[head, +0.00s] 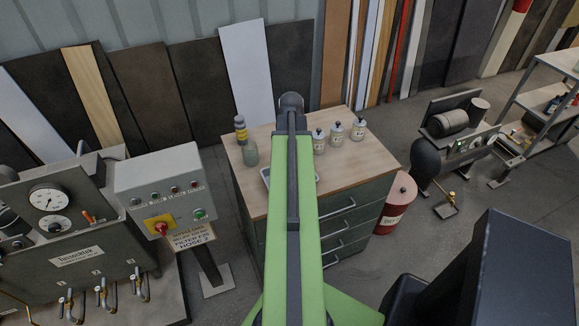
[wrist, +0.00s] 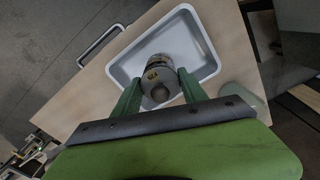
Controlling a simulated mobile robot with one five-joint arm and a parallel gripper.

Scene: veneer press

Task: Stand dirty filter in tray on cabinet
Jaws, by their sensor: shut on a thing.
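My gripper (wrist: 160,88) is shut on a grey metal cylinder with a yellow-marked label, the dirty filter (wrist: 157,70), held between its two green fingers in the wrist view. Behind the filter lies the pale grey tray (wrist: 200,56) on the wooden top of the cabinet. The filter overlaps the tray in the picture; I cannot tell whether it touches the tray floor. In the head view my arm hides the filter and most of the tray, whose left edge (head: 265,177) shows on the cabinet (head: 345,172).
A yellow-and-black object (head: 240,128) and a greenish jar (head: 250,154) stand at the cabinet's left back.

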